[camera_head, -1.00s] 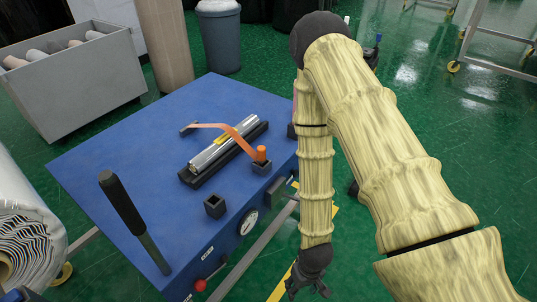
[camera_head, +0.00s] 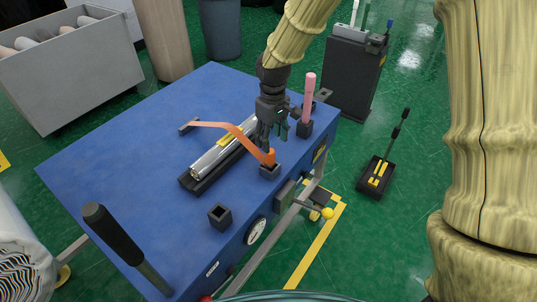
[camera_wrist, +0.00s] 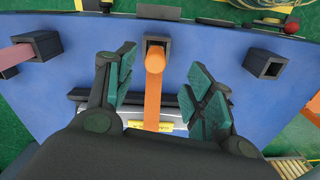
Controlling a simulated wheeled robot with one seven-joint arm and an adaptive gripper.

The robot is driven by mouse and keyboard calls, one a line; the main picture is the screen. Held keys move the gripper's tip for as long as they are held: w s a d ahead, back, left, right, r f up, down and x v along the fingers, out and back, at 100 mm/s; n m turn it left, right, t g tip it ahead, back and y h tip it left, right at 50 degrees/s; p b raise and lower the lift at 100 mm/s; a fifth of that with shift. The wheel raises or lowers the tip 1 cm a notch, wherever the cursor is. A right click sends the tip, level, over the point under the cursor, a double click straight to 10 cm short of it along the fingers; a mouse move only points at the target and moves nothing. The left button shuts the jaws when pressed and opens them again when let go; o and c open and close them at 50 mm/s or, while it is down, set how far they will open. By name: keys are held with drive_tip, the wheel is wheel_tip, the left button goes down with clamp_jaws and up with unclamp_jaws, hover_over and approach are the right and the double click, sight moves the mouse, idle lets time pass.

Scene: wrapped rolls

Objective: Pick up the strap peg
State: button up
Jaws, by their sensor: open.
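The strap peg (camera_head: 269,157) is an orange peg at the near end of an orange strap (camera_head: 224,125). It sits in a small black square socket (camera_head: 269,172) on the blue table. The strap runs over a silver wrapped roll (camera_head: 212,160) lying in a black cradle. My gripper (camera_head: 273,138) is open and empty, pointing down just above and behind the peg. In the wrist view the round top of the strap peg (camera_wrist: 155,60) shows between and slightly beyond the spread green-padded fingers of my gripper (camera_wrist: 162,82), apart from both.
A pink peg (camera_head: 309,95) stands in another socket right of my gripper. An empty black socket (camera_head: 220,217) is nearer on the blue table (camera_head: 110,165). A black lever (camera_head: 115,235) rises at the near left. The table's left part is clear.

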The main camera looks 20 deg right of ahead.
sight(270, 156)
drive_tip(key=shift+w+r, duration=0.2)
drive_tip(key=shift+w, duration=0.85)
drive_tip(key=shift+s+f, duration=0.35)
drive_tip(key=shift+f, duration=0.2)
drive_tip(key=f, duration=0.3)
drive_tip(key=shift+w+d+f, duration=0.15)
drive_tip(key=shift+w+f, duration=0.05)
drive_tip(key=shift+f, duration=0.05)
drive_tip(key=shift+s+f, duration=0.2)
drive_tip(key=shift+f, duration=0.25)
drive_tip(key=shift+s+f+p, duration=0.1)
drive_tip(key=shift+f+p, duration=0.45)
drive_tip(key=shift+f, duration=1.75)
drive_tip(key=shift+a, duration=0.2)
clamp_jaws()
